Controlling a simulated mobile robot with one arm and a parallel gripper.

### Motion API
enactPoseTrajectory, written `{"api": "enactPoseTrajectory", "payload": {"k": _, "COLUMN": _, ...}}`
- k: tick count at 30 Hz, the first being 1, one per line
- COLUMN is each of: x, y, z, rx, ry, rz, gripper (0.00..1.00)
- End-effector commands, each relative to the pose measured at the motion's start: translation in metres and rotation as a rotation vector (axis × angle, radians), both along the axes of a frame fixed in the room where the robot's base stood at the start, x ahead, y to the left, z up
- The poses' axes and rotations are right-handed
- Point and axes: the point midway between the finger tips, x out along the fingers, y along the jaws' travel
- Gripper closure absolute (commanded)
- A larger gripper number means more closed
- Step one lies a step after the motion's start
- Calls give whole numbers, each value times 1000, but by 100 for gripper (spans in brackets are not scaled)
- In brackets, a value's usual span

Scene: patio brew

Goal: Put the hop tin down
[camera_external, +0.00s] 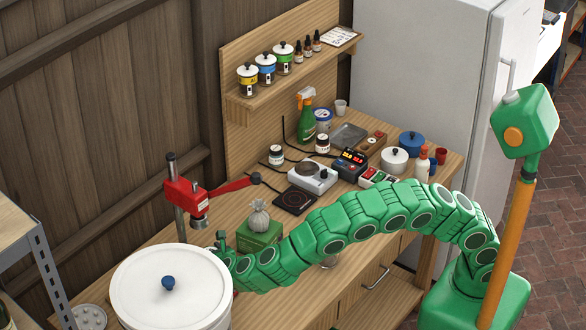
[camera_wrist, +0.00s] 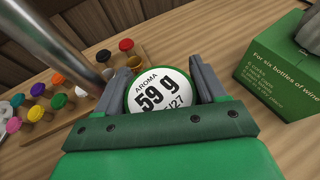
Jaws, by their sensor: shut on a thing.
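The hop tin (camera_wrist: 160,92) shows in the wrist view as a round white lid with a green rim, printed "AROMA" and "59 g". My gripper (camera_wrist: 161,82) is shut on it, with one grey finger on each side. The tin's lower body is hidden by its lid and my gripper, so I cannot tell whether it touches the bench. In the external view my gripper is low over the left part of the wooden bench (camera_external: 330,235), mostly hidden behind the white lidded vessel, and the tin cannot be made out there.
A green box (camera_wrist: 280,80) stands right of the tin; a metal post (camera_wrist: 50,40) and several coloured caps (camera_wrist: 58,101) are left. The white vessel (camera_external: 170,290) and red lever press (camera_external: 190,195) stand close by. Bare wood shows between tin and box.

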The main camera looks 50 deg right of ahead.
Motion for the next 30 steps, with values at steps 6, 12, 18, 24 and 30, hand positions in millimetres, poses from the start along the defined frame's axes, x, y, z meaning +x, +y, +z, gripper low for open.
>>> {"api": "enactPoseTrajectory", "payload": {"k": 6, "x": 37, "y": -24, "z": -7, "rx": 2, "ry": 2, "rz": -97, "gripper": 61}}
{"api": "enactPoseTrajectory", "payload": {"k": 12, "x": 78, "y": -61, "z": -8, "rx": 3, "ry": 1, "rz": -212, "gripper": 61}}
{"api": "enactPoseTrajectory", "payload": {"k": 18, "x": 116, "y": -99, "z": 1, "rx": 4, "ry": 0, "rz": -317, "gripper": 61}}
{"api": "enactPoseTrajectory", "payload": {"k": 24, "x": 145, "y": -141, "z": 10, "rx": 5, "ry": -1, "rz": -423, "gripper": 61}}
{"api": "enactPoseTrajectory", "payload": {"k": 30, "x": 169, "y": -192, "z": 19, "rx": 3, "ry": 0, "rz": -539, "gripper": 61}}
